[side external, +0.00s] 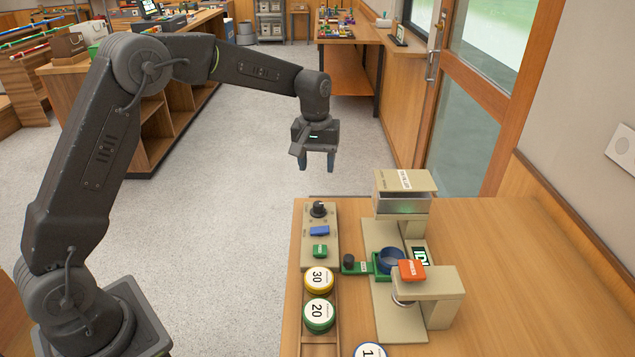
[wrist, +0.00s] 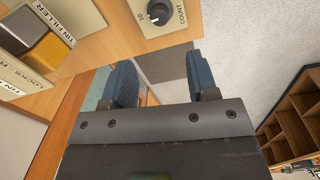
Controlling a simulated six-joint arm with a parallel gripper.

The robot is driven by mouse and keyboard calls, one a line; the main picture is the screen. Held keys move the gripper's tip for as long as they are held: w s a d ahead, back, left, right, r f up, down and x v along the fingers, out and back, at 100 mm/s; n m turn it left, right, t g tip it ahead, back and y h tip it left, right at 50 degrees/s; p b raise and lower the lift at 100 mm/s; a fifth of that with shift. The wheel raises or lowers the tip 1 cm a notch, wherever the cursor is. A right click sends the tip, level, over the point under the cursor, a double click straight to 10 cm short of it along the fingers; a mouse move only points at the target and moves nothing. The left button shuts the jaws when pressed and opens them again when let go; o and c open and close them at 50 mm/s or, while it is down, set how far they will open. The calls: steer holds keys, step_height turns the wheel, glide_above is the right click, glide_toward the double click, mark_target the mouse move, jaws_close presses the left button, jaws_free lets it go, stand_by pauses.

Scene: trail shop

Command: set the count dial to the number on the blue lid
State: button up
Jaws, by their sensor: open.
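The count dial (side external: 318,209) is a black knob at the far end of a beige panel (side external: 309,252). In the wrist view the dial (wrist: 160,12) is cut by the top edge, with "COUNT" and a "10" printed near it; its full scale is out of frame. The blue lid (side external: 369,350) is cut off at the bottom edge of the side view; only a "1" shows on it. My gripper (side external: 317,166) is open and empty, above and beyond the dial, apart from it. Its two blue fingers (wrist: 165,82) show in the wrist view.
A yellow lid marked 30 (side external: 318,279) and a green lid marked 20 (side external: 318,313) lie in a wooden rack. The panel also has a blue (side external: 319,231) and a green control (side external: 320,251). A beige machine with an orange press (side external: 412,270) stands to the right.

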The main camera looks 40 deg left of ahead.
step_height(320, 180, up, 3)
steer(key=shift+f, duration=0.15)
steer(key=s+d+r+m+t, duration=0.35)
steer(key=s+r, duration=0.65)
steer(key=s, duration=0.5)
steer(key=s+d+f+m+t, duration=0.1)
steer(key=s+f+m+t, duration=0.1)
steer(key=s, duration=1.4)
steer(key=shift+d+f+m, duration=0.15)
steer(key=shift+f+m, duration=0.15)
steer(key=shift+m, duration=0.55)
